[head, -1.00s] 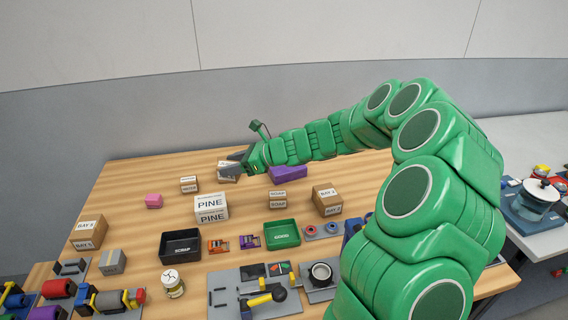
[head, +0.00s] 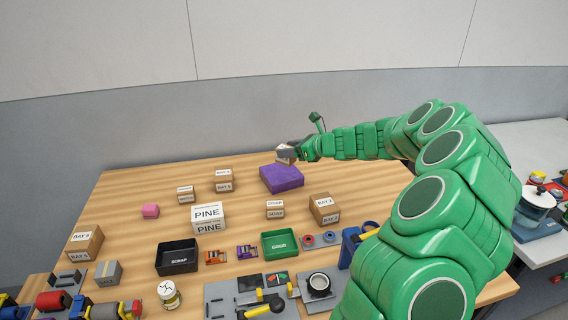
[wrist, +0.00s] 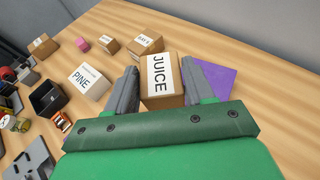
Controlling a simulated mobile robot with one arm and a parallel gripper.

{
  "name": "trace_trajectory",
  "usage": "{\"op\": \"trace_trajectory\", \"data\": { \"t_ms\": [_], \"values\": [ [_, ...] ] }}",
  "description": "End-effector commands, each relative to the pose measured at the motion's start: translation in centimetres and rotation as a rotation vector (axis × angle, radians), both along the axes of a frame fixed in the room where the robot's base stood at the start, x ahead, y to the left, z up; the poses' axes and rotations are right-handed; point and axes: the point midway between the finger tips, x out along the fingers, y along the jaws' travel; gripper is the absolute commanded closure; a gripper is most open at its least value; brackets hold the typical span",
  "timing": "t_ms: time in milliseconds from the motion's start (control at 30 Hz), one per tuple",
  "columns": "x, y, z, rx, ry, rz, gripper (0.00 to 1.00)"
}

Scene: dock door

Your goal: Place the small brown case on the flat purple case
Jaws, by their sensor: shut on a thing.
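My gripper (head: 288,152) is shut on a small brown case (head: 285,159), at the far part of the table. In the wrist view my gripper (wrist: 155,90) has one finger on each side of the small brown case (wrist: 162,84), whose white label reads JUICE. The flat purple case (head: 282,180) lies on the table just below the held case in the head view. In the wrist view the purple case (wrist: 217,79) shows to the right, partly hidden by a finger. I cannot tell whether the two cases touch.
Other brown boxes stand apart: one left of the purple case (head: 223,182), one nearer (head: 275,209) and one at the right (head: 324,209). A white PINE box (head: 209,218), a black SCRAP tray (head: 178,258) and a green tray (head: 280,244) are nearer. Bare wood surrounds the purple case.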

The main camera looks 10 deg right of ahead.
Motion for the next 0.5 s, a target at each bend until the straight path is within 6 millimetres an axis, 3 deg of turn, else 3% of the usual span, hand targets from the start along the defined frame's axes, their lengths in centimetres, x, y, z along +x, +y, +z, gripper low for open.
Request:
{"op": "trace_trajectory", "data": {
  "t_ms": [500],
  "values": [
    [5.7, -0.3, -2.5, -0.003, -0.001, 0.001, 0.79]
  ]
}}
